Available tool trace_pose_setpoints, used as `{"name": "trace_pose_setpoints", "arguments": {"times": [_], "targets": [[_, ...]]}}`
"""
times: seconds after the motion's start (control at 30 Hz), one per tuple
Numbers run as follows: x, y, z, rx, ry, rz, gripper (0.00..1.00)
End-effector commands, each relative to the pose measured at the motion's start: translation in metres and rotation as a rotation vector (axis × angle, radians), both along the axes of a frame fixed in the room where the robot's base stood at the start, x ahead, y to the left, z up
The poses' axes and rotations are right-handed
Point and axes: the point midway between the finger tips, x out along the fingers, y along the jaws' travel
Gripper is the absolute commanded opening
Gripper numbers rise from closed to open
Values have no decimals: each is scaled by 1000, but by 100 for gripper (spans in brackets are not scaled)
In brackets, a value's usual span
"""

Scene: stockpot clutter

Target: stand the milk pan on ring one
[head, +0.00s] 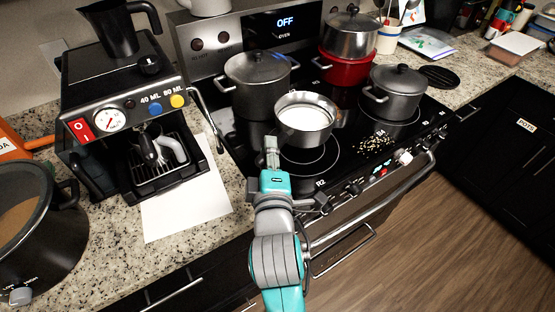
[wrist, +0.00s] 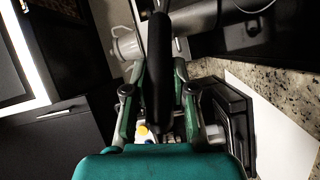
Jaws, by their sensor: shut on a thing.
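The milk pan (head: 303,121) is a small steel pan with a white inside, in the middle of the head view. My gripper (head: 271,146) is at its near left side, shut on the pan's handle. In the wrist view the dark handle (wrist: 160,70) runs between the two fingers of my gripper (wrist: 158,85). The pan appears above the cooktop, just behind the front-left ring (head: 312,164), which has the label R2 in front of it. The gap beneath the pan is hard to judge. I cannot read a ring-one label.
A lidded grey pot (head: 257,85) stands close behind the pan at left. Another lidded pot (head: 394,95) stands on the right ring. A steel pot (head: 349,39) sits on a red pot (head: 343,69) at the back. Pale bits (head: 374,144) lie on the cooktop. The coffee machine (head: 125,110) is left.

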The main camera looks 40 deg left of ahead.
Motion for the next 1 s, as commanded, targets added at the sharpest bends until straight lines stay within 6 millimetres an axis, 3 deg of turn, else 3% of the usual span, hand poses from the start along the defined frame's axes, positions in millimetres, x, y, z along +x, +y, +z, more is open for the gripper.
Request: {"name": "trace_pose_setpoints", "arguments": {"times": [0.6, 1.0], "targets": [[0, 0, -59, 1, -4, -1, 0], [0, 0, -62, 3, -5, 0, 0]]}}
